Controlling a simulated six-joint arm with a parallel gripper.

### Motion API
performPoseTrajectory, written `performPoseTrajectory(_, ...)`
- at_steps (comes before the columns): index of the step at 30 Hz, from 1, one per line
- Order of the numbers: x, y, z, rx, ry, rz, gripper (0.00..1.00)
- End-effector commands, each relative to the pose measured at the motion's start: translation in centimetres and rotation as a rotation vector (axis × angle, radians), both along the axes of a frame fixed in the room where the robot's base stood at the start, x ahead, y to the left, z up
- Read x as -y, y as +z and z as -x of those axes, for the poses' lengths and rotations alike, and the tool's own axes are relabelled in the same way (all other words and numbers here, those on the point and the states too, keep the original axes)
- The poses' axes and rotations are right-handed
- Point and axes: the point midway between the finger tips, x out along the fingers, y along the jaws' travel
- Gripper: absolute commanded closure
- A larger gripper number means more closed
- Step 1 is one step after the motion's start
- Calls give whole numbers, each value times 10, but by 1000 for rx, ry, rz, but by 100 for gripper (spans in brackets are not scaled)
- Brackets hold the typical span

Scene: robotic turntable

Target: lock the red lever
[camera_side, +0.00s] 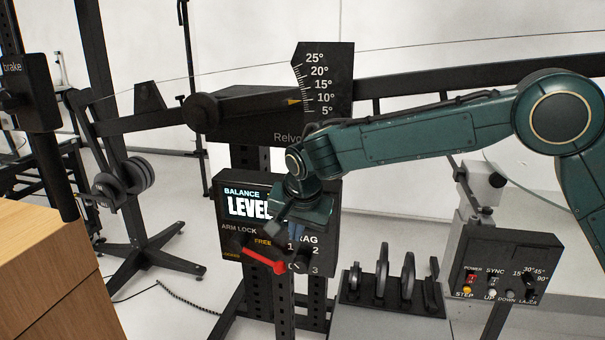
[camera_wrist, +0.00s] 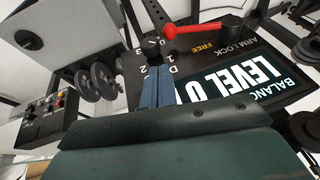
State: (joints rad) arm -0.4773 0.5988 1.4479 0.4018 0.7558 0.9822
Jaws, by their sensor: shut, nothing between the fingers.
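The red lever (camera_side: 264,260) sits on the front of the black balance panel (camera_side: 228,268), under the words ARM LOCK and FREE. In the side view it slants down to the right from its pivot. In the wrist view the red lever (camera_wrist: 198,29) lies near the top, its rounded red end towards the drag dial. My gripper (camera_side: 298,238) is in front of the panel, just right of and above the lever's free end. In the wrist view my gripper (camera_wrist: 156,70) has its blue fingers together with nothing between them, apart from the lever.
The lit screen (camera_side: 242,205) above the lever reads LEVEL, partly covered by my gripper. A drag dial (camera_side: 300,262) lies right of the lever. Black discs (camera_side: 382,275) stand in a rack at right, near a control box (camera_side: 505,270). A wooden block (camera_side: 40,260) is at left.

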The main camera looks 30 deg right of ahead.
Motion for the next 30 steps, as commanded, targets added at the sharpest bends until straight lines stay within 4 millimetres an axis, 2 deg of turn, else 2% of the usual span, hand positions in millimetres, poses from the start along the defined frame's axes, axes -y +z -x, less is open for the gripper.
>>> performPoseTrajectory(15,8,-72,-30,-1,0,0,100)
performPoseTrajectory(24,0,-94,-44,0,0,0,100)
performPoseTrajectory(30,-2,-98,-47,1,0,0,100)
